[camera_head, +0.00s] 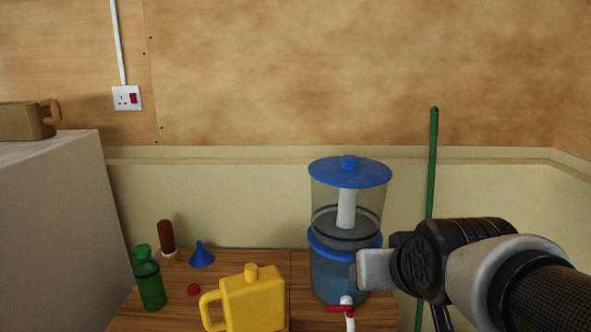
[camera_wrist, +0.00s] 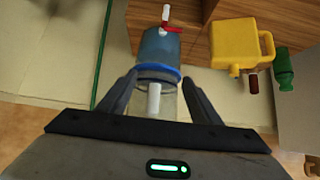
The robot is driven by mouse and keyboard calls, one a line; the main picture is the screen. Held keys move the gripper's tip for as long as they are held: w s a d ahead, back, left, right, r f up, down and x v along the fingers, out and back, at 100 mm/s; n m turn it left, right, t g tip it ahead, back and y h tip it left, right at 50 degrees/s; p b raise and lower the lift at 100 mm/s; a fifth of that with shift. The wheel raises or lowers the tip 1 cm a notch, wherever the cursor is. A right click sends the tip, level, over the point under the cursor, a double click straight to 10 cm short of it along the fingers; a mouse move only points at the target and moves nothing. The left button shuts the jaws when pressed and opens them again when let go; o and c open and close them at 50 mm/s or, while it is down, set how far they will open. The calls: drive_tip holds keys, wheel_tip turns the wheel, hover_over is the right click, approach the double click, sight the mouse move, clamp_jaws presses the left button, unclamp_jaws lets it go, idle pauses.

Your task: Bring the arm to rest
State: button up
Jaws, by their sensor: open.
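My arm comes in from the right in the head view, and its end (camera_head: 376,270) overlaps the right side of the water dispenser. The jaws are hard to make out there. In the wrist view, my gripper (camera_wrist: 160,77) is open, with two dark fingers apart and nothing held. The clear and blue water dispenser (camera_head: 349,188) stands upright on the wooden table (camera_head: 290,267). It shows upside down between and beyond the fingers in the wrist view (camera_wrist: 157,50). I cannot tell how far the fingers are from it.
A yellow jug (camera_head: 253,304), green bottle (camera_head: 149,281), brown-topped shaker (camera_head: 167,240), blue funnel (camera_head: 201,256) and red cap (camera_head: 193,289) stand left of the dispenser. A green pole (camera_head: 432,160) leans by the wall behind my arm. A grey cabinet (camera_head: 55,230) bearing a brown container (camera_head: 25,121) is at left.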

drive_tip(key=s+g+p, duration=0.2)
drive_tip(key=s+g, duration=0.2)
drive_tip(key=s, duration=0.7)
wheel_tip(320, 180, up, 17)
drive_tip(key=p, duration=1.6)
drive_tip(key=shift+w+f+p, duration=0.15)
drive_tip(key=shift+w+p, duration=0.15)
drive_tip(key=shift+p, duration=0.1)
